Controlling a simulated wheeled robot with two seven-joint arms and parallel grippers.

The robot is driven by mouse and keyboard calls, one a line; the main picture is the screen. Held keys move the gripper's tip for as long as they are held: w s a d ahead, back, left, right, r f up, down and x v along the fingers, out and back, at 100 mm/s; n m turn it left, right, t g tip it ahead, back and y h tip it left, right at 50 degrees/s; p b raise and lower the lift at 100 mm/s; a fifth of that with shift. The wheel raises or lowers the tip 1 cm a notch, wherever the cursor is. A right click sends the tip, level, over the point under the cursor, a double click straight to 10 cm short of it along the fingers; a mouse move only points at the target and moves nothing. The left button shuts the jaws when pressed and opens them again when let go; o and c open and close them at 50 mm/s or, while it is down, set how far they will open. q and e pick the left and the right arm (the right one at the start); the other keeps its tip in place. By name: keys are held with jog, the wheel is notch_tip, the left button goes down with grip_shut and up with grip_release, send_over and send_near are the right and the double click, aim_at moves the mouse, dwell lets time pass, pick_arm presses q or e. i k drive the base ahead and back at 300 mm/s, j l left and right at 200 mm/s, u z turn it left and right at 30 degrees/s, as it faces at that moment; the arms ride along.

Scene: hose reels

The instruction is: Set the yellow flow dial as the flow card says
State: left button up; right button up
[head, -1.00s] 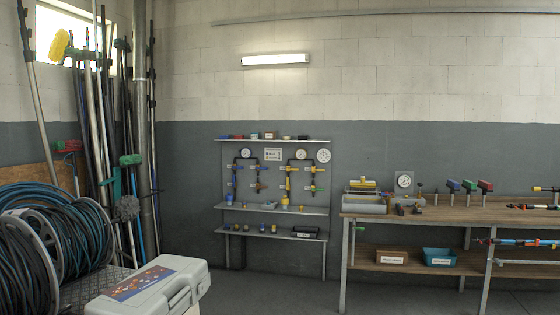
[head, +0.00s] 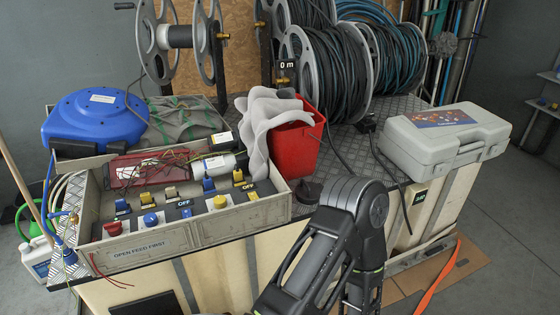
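A grey control tray (head: 240,222) stands on the checker-plate bench at the left. Its front edge carries a label reading "OPEN FEED FIRST" (head: 135,251). A yellow knob (head: 220,202) sits near the tray's front. Its setting is too small to read, and I cannot tell whether it is the flow dial. No card that I can read as the flow card shows. A black arm of mine (head: 352,215) rises at the bottom centre, right of the tray. Neither gripper is in view.
Inside the tray are red, blue and yellow controls, loose wires and a white cylinder (head: 219,165). Behind it are a blue reel (head: 95,118), a red bucket (head: 297,145) with grey cloth and large hose reels. A grey case (head: 445,140) lies at the right.

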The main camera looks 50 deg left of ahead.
aim_at(219, 201)
jog(key=l+u, duration=0.1)
jog(key=u, duration=1)
